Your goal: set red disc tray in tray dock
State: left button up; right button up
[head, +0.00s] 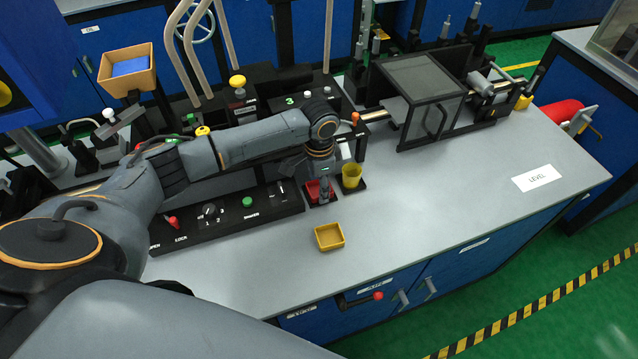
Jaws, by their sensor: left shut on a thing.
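The red disc tray (312,188) is small and sits at the right end of the black control panel, partly hidden by my left gripper. My left gripper (324,187) points down from above and is shut on the red tray. A small dark base shows under and around the tray; it may be the tray dock, but I cannot tell whether the tray is seated in it or just above it. My right gripper is not in view.
A yellow cup (351,176) stands close to the right of my left gripper. A yellow square tray (329,237) lies in front on the grey bench (440,210). The black control panel (225,215) is to the left. A framed guard box (417,100) stands behind right.

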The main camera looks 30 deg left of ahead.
pick_arm(q)
jog(key=shift+s+f, duration=0.15)
jog(key=shift+f, duration=0.15)
jog(key=o, duration=0.9)
jog(key=shift+s, duration=0.1)
jog(key=shift+o, duration=0.8)
jog(key=shift+f, duration=0.1)
jog(key=shift+w+f, duration=0.1)
jog(key=shift+w, duration=0.2)
notch_tip(320, 180, up, 13)
jog(key=b, duration=0.1)
